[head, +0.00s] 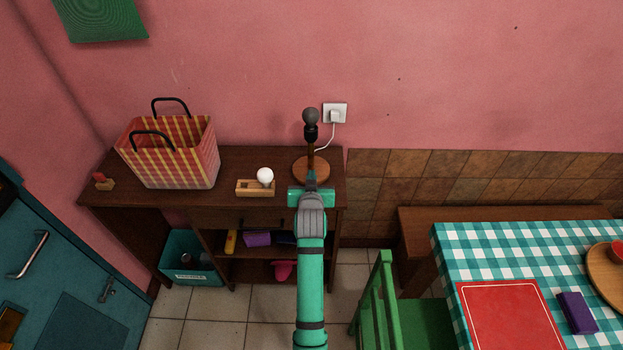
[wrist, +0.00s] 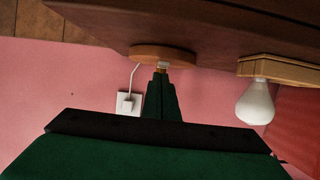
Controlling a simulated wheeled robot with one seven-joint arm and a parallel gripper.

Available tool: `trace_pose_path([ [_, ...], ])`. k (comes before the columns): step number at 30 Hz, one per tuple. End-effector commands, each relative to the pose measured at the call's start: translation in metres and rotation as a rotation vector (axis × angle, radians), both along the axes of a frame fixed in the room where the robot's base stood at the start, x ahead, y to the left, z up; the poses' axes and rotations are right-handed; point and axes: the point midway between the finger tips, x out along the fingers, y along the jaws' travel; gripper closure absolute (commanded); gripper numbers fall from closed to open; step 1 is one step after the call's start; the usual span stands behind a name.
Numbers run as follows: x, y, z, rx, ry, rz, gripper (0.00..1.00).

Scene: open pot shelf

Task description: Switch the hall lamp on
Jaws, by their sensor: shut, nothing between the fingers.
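The hall lamp stands upright at the right end of the dark wooden sideboard, with a round wooden base (head: 299,168), a thin stem, a black socket (head: 311,133) and a dark grey bulb (head: 311,116) that does not glow. Its base also shows in the wrist view (wrist: 150,52). A white cord runs from it to a plug in the wall outlet (head: 335,113). My gripper (head: 311,175) is shut and empty, its fingertips right at the front of the lamp's base and stem. In the wrist view the fingertips (wrist: 161,73) overlap a small pale part by the base; I cannot tell whether they touch.
A white bulb (head: 265,177) rests in a wooden holder (head: 255,188) left of the lamp. A checked bag (head: 172,152) and a small red-topped object (head: 103,181) stand further left. A green chair (head: 385,300) and checked table (head: 500,250) are at the right.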

Motion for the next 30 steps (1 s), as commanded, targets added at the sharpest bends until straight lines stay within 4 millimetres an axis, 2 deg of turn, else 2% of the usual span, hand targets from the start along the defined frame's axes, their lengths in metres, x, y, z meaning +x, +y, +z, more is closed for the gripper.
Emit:
trace_pose_path([
  [16, 0.000, 0.007, 0.010, 0.000, -0.001, 0.009, 1.00],
  [20, -0.001, 0.003, 0.024, 0.000, -0.003, 0.004, 1.00],
  [24, -0.002, -0.003, 0.048, 0.001, -0.004, -0.004, 1.00],
  [30, -0.041, -0.004, 0.048, 0.000, 0.001, -0.005, 1.00],
])
